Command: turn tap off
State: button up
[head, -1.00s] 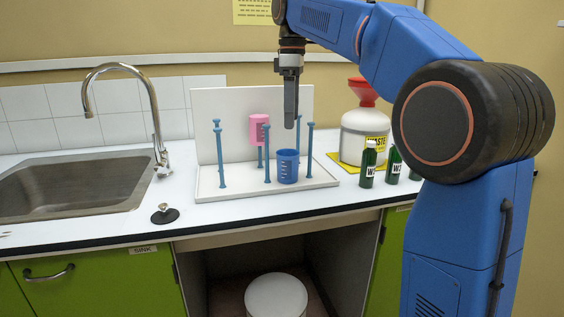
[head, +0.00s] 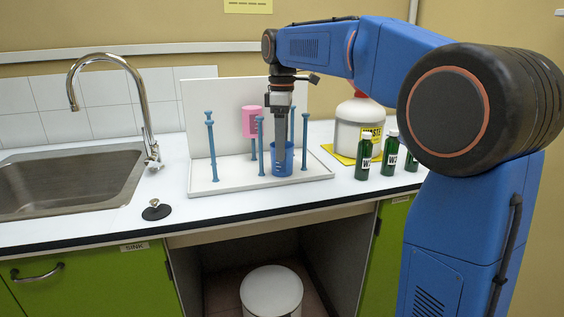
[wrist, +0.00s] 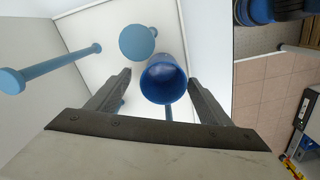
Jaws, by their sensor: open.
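The chrome tap (head: 140,105) arches over the left side of the counter, with its lever handle (head: 153,161) low on its right side. No water stream shows under the spout. The sink basin (head: 70,185) lies below it. My gripper (head: 280,172) is well to the right of the tap, pointing down over the white rack, in front of or at the blue beaker. In the wrist view my gripper (wrist: 165,95) is open, with its two fingers apart on either side of the blue beaker (wrist: 164,82). The tap is not in the wrist view.
The white drying rack (head: 235,182) has several blue pegs and a pink beaker (head: 251,122). Green bottles (head: 364,158) and a waste container (head: 352,130) stand at the right. A black stopper (head: 156,211) lies near the sink.

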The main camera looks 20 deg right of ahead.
jog(key=shift+s+a+f, duration=0.1)
jog(key=shift+s+f, duration=0.05)
jog(key=shift+f, duration=1.25)
jog(key=shift+s+f, duration=0.1)
jog(key=shift+f, duration=1.3)
jog(key=shift+c, duration=0.5)
jog(key=c, duration=1.1)
jog(key=shift+r, duration=0.2)
